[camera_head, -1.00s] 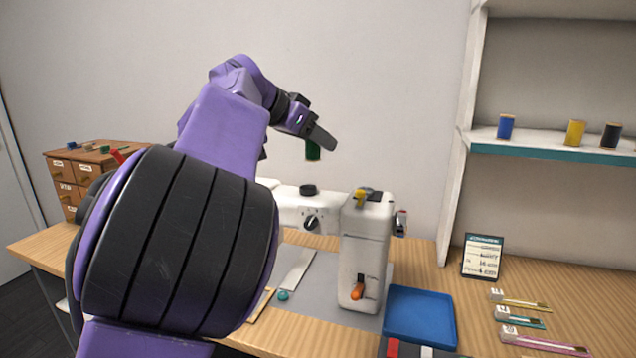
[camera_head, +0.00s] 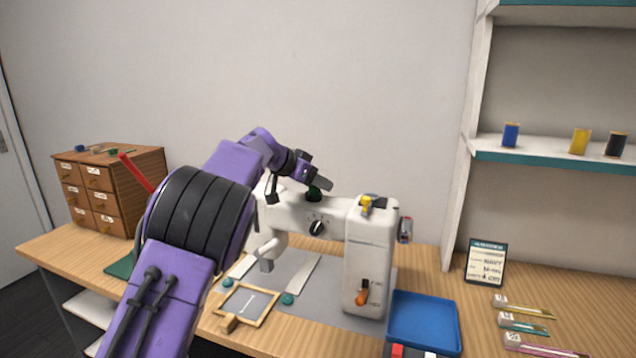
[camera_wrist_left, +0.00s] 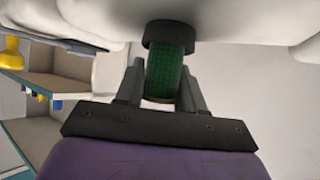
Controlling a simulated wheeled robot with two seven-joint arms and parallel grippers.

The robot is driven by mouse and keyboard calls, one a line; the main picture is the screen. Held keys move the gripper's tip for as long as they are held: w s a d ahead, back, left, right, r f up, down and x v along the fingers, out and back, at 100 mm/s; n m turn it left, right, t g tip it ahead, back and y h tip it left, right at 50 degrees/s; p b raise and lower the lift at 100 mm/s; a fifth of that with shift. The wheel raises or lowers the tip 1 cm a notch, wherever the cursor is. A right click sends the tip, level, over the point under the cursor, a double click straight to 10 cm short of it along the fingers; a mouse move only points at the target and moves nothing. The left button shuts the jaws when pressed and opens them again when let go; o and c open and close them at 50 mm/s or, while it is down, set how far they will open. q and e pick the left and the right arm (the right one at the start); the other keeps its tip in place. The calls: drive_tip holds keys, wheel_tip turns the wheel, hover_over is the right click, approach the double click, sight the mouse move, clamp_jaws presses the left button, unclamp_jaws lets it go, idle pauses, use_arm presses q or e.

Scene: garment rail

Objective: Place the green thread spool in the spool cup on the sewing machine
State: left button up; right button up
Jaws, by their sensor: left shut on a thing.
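The green thread spool (camera_wrist_left: 171,76) sits between the two fingers of my left gripper (camera_head: 321,184), which is shut on it. In the left wrist view its far end meets the dark spool cup (camera_wrist_left: 169,32) and appears to be in its mouth; how deep I cannot tell. In the head view the cup (camera_head: 314,196) is on top of the white sewing machine (camera_head: 367,250), with the gripper right above it, hiding most of the spool. My right gripper is not in view.
A yellow knob (camera_head: 366,204) stands on the machine's top, right of the cup. A blue tray (camera_head: 423,318) lies to the right. A drawer box (camera_head: 110,188) stands at left. A shelf (camera_head: 555,150) at right holds blue, yellow and black spools.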

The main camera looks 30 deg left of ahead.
use_arm(q)
drive_tip(key=o, duration=1)
drive_tip(key=shift+o, duration=0.2)
drive_tip(key=v, duration=1.2)
drive_tip(key=shift+b, duration=0.3)
